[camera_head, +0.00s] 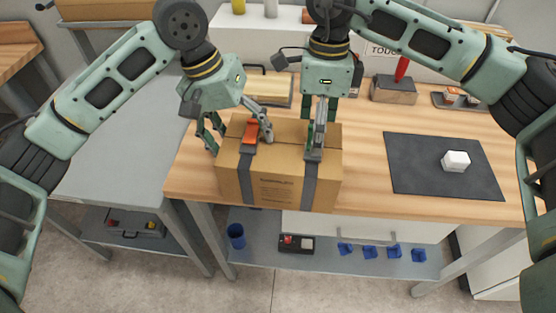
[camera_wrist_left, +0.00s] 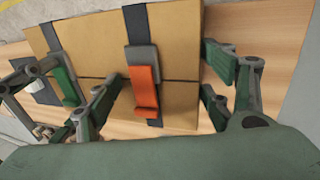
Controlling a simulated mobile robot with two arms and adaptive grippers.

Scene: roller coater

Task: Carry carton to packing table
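The carton (camera_head: 274,178) is a closed brown box with two dark straps, sitting at the front edge of a wooden-topped table (camera_head: 370,190). An orange buckle (camera_head: 250,131) sits on its left strap and also shows in the left wrist view (camera_wrist_left: 145,92). My left gripper (camera_head: 240,140) is over the carton's left end, its fingers spread on both sides of the buckle, with nothing clamped between them. My right gripper (camera_head: 316,150) points down at the right strap on top of the carton; its fingers look close together, and their grip is unclear. I cannot tell which table is the packing table.
A grey table (camera_head: 110,165) stands to the left. A lower shelf (camera_head: 330,262) holds blue bins (camera_head: 370,252) and a blue cup (camera_head: 236,236).

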